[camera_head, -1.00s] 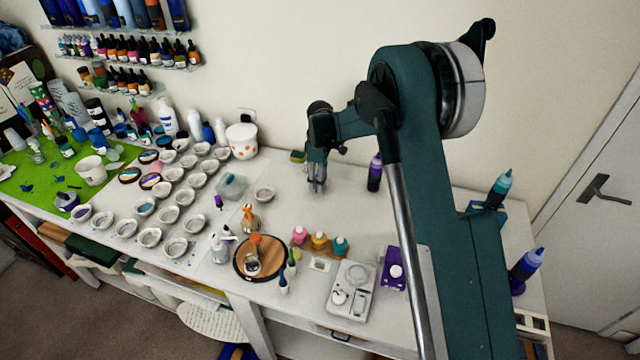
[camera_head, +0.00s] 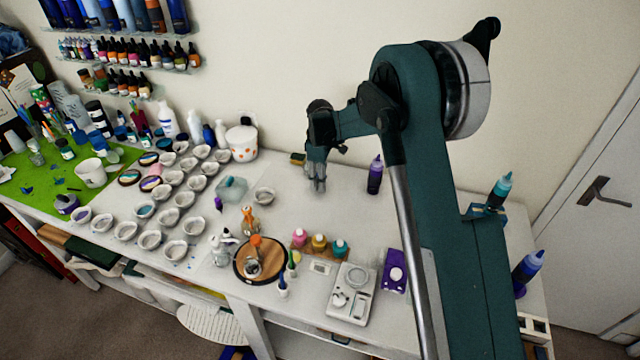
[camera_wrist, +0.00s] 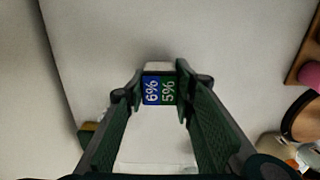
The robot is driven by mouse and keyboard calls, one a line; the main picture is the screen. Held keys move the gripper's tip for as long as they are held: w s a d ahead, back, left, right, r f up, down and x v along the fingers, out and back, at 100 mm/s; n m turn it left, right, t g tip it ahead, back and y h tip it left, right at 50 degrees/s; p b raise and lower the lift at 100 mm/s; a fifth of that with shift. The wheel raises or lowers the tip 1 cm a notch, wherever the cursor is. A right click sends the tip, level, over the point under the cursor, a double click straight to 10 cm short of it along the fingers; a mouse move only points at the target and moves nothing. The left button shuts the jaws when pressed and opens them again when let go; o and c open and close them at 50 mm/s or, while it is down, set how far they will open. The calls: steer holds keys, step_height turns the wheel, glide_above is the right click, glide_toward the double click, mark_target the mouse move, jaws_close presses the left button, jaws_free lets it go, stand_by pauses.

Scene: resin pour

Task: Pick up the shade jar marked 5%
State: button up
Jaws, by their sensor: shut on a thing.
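My gripper (camera_head: 317,187) points down at the back of the white table, near the wall. It also shows in the wrist view (camera_wrist: 160,88), its two green fingers shut on a small pale thing. Between the fingertips are two upright labels side by side, a blue one reading 6% (camera_wrist: 151,91) and a green one reading 5% (camera_wrist: 168,91). The jar marked 5% (camera_wrist: 168,100) is between the fingers; I cannot tell whether both labels belong to one jar or two. In the head view the held thing is too small to make out.
A purple bottle (camera_head: 375,174) stands right of my gripper, and a sponge (camera_head: 297,159) lies behind it on the left. Several small bowls (camera_head: 170,216) fill the left. Front right are a wooden bottle rack (camera_head: 319,249) and a scale (camera_head: 352,293). The table around my gripper is mostly clear.

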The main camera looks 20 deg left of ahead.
step_height(320, 180, up, 9)
steer(key=shift+f, duration=0.15)
